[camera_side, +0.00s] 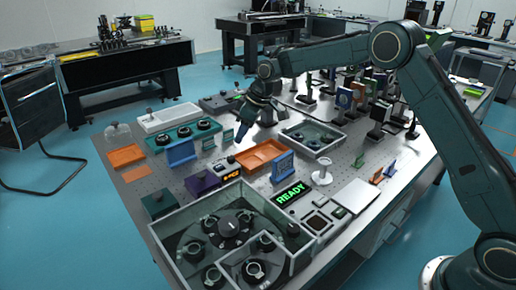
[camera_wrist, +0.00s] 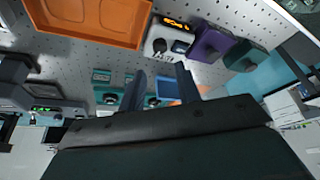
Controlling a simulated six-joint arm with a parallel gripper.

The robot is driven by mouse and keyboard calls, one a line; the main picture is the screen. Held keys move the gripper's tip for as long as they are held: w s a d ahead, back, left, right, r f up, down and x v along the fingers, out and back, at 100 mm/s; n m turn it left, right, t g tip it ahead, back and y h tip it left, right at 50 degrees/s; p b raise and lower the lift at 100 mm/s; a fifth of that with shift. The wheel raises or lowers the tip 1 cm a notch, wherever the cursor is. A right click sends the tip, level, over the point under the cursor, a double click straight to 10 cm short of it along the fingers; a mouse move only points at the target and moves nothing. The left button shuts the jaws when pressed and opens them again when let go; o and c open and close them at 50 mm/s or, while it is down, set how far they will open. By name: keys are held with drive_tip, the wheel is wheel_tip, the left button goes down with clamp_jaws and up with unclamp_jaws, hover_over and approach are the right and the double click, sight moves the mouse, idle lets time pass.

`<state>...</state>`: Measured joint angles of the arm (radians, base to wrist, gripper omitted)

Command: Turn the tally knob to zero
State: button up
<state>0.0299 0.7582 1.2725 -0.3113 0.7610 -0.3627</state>
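A small white box (camera_wrist: 168,38) with a lit orange display and dark knobs is in the upper middle of the wrist view; it appears to be the tally unit. Its dark round knob (camera_wrist: 180,46) sits below the display, and I cannot read the setting. In the side view the tally unit (camera_side: 229,174) stands between the orange tray and the purple box. My gripper (camera_wrist: 161,80) shows two dark fingers with a gap between them, open and empty. In the side view my gripper (camera_side: 241,134) hangs above the table, behind the orange tray and apart from the tally unit.
An orange tray (camera_side: 243,165) and a purple box (camera_side: 202,184) flank the unit. A blue panel (camera_side: 282,167) stands upright nearby. A glass-walled bin (camera_side: 172,223) with black knobs fills the front. Teal, green and blue pieces stand at the left. Several optical mounts crowd the right rear.

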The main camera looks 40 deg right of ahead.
sight(232, 157)
drive_tip(key=x, duration=0.9)
drive_tip(key=shift+w+a+f, duration=0.15)
drive_tip(key=shift+f, duration=0.1)
drive_tip(key=c, duration=0.7)
